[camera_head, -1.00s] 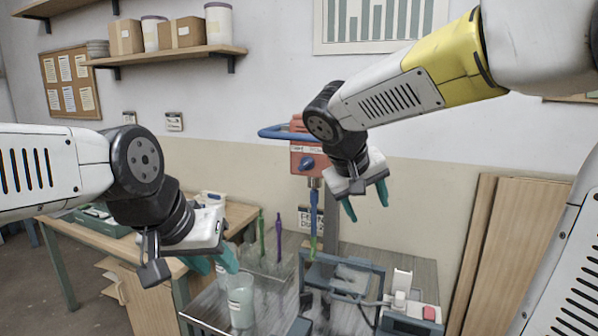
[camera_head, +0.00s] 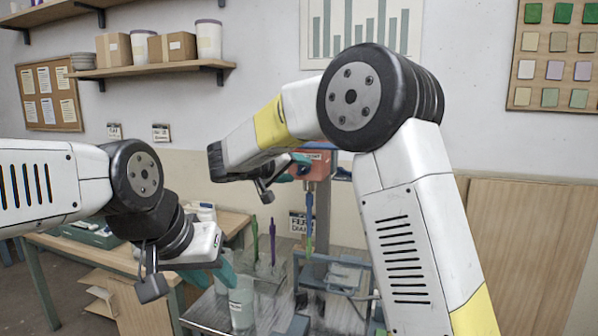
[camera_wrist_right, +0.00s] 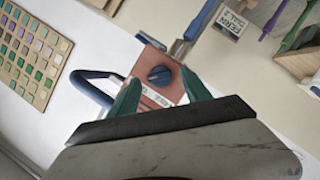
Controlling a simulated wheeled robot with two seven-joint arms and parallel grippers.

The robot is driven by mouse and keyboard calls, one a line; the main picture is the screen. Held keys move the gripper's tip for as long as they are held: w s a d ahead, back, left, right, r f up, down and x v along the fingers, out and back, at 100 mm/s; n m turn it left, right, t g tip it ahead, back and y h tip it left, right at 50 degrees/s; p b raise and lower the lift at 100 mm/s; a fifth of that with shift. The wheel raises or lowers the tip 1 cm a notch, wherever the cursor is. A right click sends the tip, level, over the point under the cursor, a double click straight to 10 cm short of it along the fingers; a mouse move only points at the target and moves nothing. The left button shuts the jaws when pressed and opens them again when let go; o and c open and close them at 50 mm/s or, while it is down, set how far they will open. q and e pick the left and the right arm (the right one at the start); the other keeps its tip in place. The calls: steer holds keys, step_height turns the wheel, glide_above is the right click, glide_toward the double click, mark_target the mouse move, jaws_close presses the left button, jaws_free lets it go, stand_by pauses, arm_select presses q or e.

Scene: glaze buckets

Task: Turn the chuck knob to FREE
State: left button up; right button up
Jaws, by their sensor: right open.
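The red drill-press head (camera_head: 318,166) is partly hidden behind my right arm in the head view. Its front face (camera_wrist_right: 172,95) shows in the right wrist view, with the dark blue round chuck knob (camera_wrist_right: 160,76) on it. The knob's lettering is too small to read. My right gripper (camera_wrist_right: 160,84) is open, its two green fingers on either side of the knob in the picture; whether they touch it I cannot tell. In the head view this gripper (camera_head: 292,167) is at the left side of the head.
The pale cup (camera_head: 241,304) stands on the low table, with purple and green upright tools (camera_head: 272,240) behind it. A blue bar handle (camera_wrist_right: 95,86) sticks out beside the red head. Wooden boards (camera_head: 520,250) lean at right.

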steer(key=shift+x, duration=0.9)
jaws_close()
